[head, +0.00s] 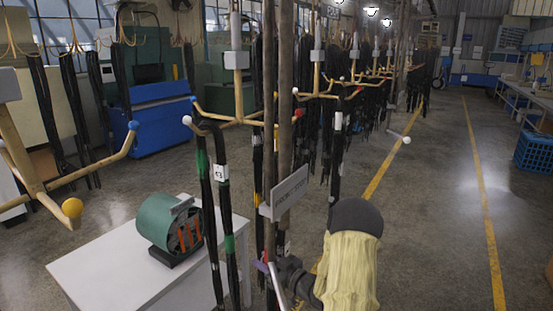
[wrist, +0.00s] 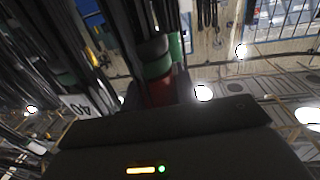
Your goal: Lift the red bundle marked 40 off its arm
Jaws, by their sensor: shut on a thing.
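In the wrist view my gripper (wrist: 160,108) is shut on a dark hose bundle (wrist: 155,62) with a green band and a red band just above the jaws. A white tag reading 40 (wrist: 78,106) shows upside down to its left; I cannot tell which bundle bears it. In the head view my gripper (head: 282,276) is low behind the wooden poles, beside dark hanging hoses. The number is not readable there, and the poles and a grey sign hide much of the held bundle. I cannot see whether its top still rests on an arm.
Two upright poles (head: 285,90) and a grey sign plate (head: 289,192) stand close to my gripper. Tan rack arms with coloured ball tips (head: 298,113) spread above. A white table (head: 110,270) with a green machine (head: 170,225) is at left.

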